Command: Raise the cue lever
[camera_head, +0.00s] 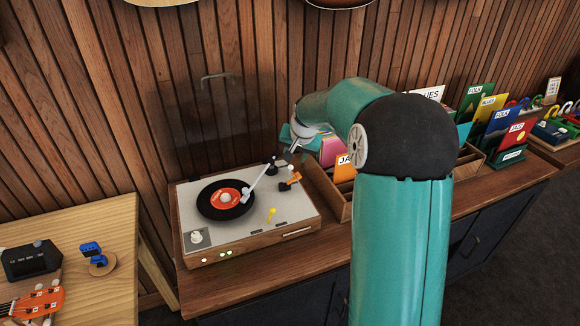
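The turntable (247,208) stands on the wooden counter at the centre left, with its clear dust cover raised. A black record with an orange label (226,197) lies on it. The tonearm (262,178) reaches over the record from its base at the back right. A small orange lever (291,179) sits beside that base and looks like the cue lever.
A wooden record bin (333,194) stands right of the turntable, close under my arm. More sleeves with genre cards (497,120) stand farther right. A separate wooden table (107,220) at left holds a black box (30,260) and an orange ukulele headstock (38,302).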

